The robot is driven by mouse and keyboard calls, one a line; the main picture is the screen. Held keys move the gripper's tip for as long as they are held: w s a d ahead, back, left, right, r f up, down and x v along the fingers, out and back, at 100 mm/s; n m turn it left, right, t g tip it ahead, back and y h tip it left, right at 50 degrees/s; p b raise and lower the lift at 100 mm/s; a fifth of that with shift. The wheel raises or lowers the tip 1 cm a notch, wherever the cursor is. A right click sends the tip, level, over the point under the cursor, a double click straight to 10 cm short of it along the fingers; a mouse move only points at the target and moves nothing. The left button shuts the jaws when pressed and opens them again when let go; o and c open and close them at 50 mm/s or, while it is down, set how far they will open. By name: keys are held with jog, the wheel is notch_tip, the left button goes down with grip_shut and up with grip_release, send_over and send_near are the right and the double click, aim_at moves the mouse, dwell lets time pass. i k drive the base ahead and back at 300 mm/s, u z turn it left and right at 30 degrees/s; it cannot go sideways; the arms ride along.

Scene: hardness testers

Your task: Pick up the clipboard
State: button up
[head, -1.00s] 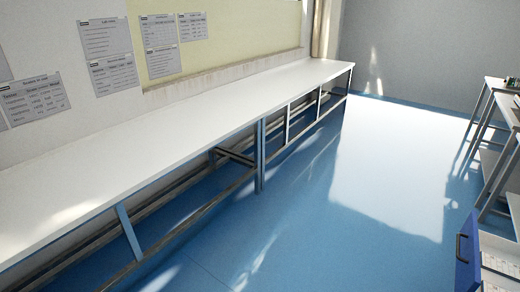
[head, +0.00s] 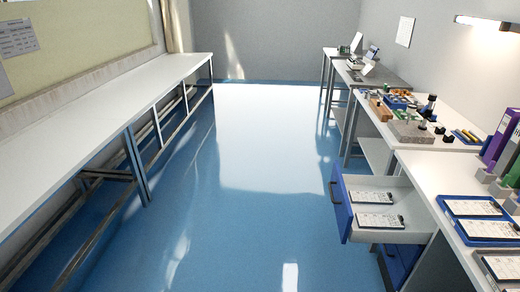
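No single clipboard can be told for sure. Several flat, pale, paper-like items with dark ends could be clipboards, but they are too small to tell. Two of them lie in the open drawer (head: 347,225) at the lower right: a rear flat item (head: 370,198) and a front flat item (head: 380,221). On the near right bench (head: 432,178), one flat item (head: 470,208) lies on a blue backing or tray, and another flat item (head: 505,267) is at the lower right edge. My gripper is not in view.
A long white bench (head: 100,105) runs along the left wall. The blue floor (head: 240,215) between the benches is clear. The open drawer juts into this aisle. Purple binders (head: 497,145) stand at the right edge. The middle right bench carries tools and a grey block (head: 411,132).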

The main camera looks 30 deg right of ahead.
aim_at(359, 197)
jog(key=z, duration=4.2)
jog(key=i, duration=0.1)
jog(key=u, duration=2.75)
